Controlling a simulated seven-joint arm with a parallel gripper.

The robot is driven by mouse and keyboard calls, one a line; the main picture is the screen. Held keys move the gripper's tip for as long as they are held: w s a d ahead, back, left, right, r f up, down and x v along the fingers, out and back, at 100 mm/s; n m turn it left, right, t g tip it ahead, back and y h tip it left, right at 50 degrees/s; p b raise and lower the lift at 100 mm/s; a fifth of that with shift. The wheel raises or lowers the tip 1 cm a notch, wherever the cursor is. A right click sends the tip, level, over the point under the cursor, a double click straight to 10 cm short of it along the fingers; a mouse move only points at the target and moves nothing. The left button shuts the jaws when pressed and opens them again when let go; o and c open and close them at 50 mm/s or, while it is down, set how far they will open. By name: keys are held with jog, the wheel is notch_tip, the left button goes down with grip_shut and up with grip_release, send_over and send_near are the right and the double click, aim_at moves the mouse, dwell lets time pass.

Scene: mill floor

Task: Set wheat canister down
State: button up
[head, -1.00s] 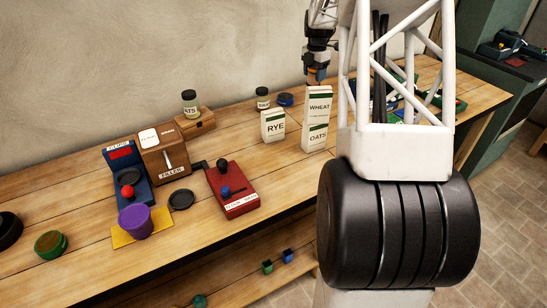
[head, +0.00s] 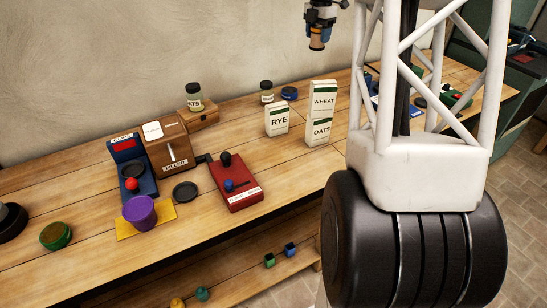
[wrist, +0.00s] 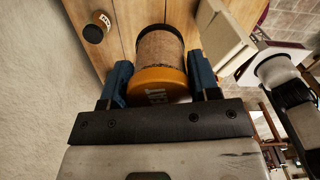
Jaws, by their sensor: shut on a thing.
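The wheat canister, a clear jar of brown grain with an orange lid, is between my gripper's fingers. In the wrist view the canister (wrist: 160,60) shows its grain side and part of the lid lettering, "EAT". My gripper (wrist: 160,88) is shut on it, with a blue finger on each side. In the head view my gripper (head: 318,38) is high above the back of the bench, and the canister's lower end (head: 317,44) shows below it, clear of the wood.
The wooden bench (head: 90,235) carries a WHEAT box (head: 323,92) on an OATS box (head: 319,133). Beside them stands a RYE box (head: 277,122). Behind is a small jar (head: 267,90) and a dark blue round piece (head: 289,93). An OATS jar (head: 195,97) stands further left.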

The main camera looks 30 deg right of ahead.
jog(key=s+a+f+n, duration=0.1)
jog(key=s+a+n, duration=0.1)
jog(key=s+a, duration=2.7)
notch_tip(320, 180, down, 23)
jog(key=shift+r, duration=0.1)
jog(key=w+d, duration=0.1)
jog(key=w, duration=0.4)
jog(key=w+d+f, duration=0.1)
jog(key=w+d, duration=0.1)
jog(key=w, duration=0.3)
jog(key=w+d, duration=0.1)
jog(key=w, duration=0.4)
jog(key=shift+w+d+f, duration=0.15)
jog(key=shift+d+f, duration=0.05)
jog(key=shift+d, duration=0.15)
jog(key=shift+f, duration=1.75)
jog(key=shift+f, duration=0.2)
